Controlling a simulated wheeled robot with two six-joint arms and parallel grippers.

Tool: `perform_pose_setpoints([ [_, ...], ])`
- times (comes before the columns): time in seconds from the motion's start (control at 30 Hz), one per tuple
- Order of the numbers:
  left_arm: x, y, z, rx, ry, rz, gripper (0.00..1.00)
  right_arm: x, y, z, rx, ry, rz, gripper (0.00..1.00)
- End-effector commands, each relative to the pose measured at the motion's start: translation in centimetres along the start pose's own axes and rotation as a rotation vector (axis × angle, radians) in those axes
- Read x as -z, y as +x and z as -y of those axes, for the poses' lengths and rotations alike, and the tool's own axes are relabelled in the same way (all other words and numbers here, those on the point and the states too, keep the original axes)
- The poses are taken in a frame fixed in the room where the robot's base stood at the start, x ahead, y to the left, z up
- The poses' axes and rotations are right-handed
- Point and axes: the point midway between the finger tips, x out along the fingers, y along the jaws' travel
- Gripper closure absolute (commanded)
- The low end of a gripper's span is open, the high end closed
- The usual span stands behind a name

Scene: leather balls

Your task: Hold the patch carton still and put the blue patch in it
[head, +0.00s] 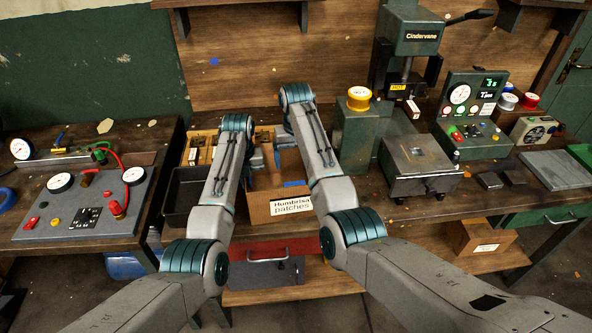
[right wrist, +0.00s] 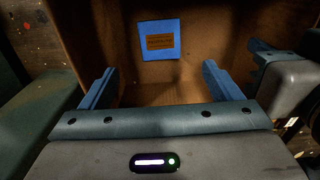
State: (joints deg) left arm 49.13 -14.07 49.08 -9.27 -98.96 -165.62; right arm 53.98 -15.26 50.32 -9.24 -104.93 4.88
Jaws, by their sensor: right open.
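The patch carton (head: 262,208) is an open brown box with a white label reading "Humbrisa patches", on the bench in front of me. The blue patch (right wrist: 158,40), a blue square with a brown centre, lies flat inside the carton; part of it shows in the head view (head: 294,183). My right gripper (right wrist: 160,74) is open and empty over the carton, apart from the patch. My left gripper (head: 256,158) is at the carton's left wall, with the wall between its fingers; my arm partly hides it. It also shows at the right of the right wrist view (right wrist: 272,55).
A black tray (head: 178,205) stands left of the carton. A green pedestal with a yellow button (head: 358,98) and a grey metal box (head: 420,185) stand to the right. A gauge panel (head: 85,210) lies on the left bench. A press (head: 410,50) stands at the back.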

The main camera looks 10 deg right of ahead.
Motion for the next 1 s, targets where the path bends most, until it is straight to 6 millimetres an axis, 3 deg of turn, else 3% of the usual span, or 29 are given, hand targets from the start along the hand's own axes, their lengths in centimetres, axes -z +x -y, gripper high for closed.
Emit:
perform_pose_setpoints([
  [0.13, 0.0, 0.0, 0.0, 0.0, 0.0, 0.0, 1.0, 0.0, -1.0, 0.0, 0.0, 0.0, 0.0, 0.15],
  [0.4, 0.0, 0.0, 0.0, 0.0, 0.0, 0.0, 1.0, 0.0, -1.1, 0.0, 0.0, 0.0, 0.0, 0.15],
  [0.53, 0.0, 0.0, 0.0, 0.0, 0.0, 0.0, 0.7, 0.0, -1.1, 0.0, 0.0, 0.0, 0.0, 0.15],
  [0.83, 0.0, -0.1, 0.0, 0.0, 0.0, 0.001, 0.7, 0.0, -1.1, 0.0, 0.0, 0.0, 0.0, 0.15],
  [1.0, -0.1, -1.9, 0.0, 0.001, 0.0, 0.003, 0.7, 0.0, -1.1, 0.0, 0.0, 0.0, 0.0, 0.15],
])
